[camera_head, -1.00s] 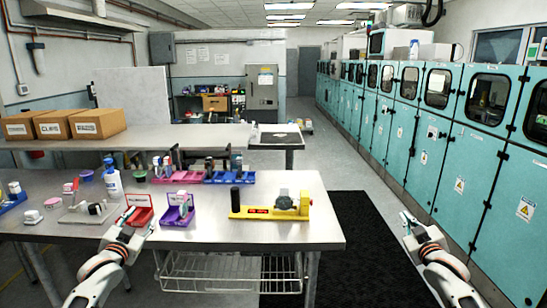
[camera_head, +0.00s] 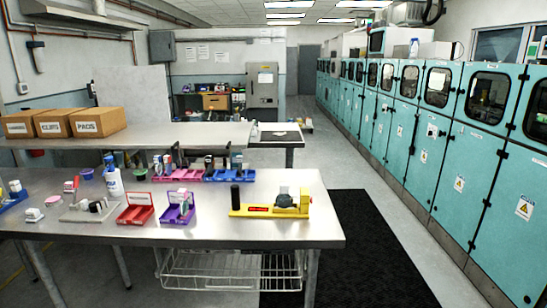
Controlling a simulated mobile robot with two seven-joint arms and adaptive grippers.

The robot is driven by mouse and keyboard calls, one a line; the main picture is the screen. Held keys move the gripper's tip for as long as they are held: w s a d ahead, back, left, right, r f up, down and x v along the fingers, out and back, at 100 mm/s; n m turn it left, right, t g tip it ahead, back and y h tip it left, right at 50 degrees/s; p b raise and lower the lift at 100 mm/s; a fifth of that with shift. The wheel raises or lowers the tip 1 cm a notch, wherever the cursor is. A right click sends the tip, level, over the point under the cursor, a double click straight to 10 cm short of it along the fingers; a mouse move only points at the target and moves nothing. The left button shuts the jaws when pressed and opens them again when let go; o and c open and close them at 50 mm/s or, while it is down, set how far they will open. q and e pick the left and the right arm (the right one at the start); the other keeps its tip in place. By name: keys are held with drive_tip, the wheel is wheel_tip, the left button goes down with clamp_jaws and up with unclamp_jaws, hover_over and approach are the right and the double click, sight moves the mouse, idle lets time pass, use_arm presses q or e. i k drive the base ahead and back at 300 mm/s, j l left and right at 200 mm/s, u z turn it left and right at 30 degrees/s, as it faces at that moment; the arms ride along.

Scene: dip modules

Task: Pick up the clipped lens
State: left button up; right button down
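I cannot tell for sure which small part is the clipped lens. A purple holder (camera_head: 179,208) on the front table (camera_head: 270,225) carries a small upright piece, too small to make out. A red tray (camera_head: 136,209) stands just left of it. A grey plate (camera_head: 88,212) with small dark and light parts lies further left. A yellow fixture (camera_head: 270,209) at the table's right holds a grey round part (camera_head: 284,200) and a black cylinder (camera_head: 235,194). Neither of my grippers shows in the head view.
Pink (camera_head: 178,176) and blue (camera_head: 229,177) racks of small items stand along the table's back edge. A white bottle (camera_head: 114,182) stands behind the red tray. Labelled cardboard boxes (camera_head: 98,121) sit on the rear bench. The table's front edge is clear.

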sight(282, 200)
drive_tip(key=i+j, duration=0.15)
drive_tip(key=i, duration=0.25)
drive_tip(key=i+j, duration=0.15)
drive_tip(key=i, duration=0.25)
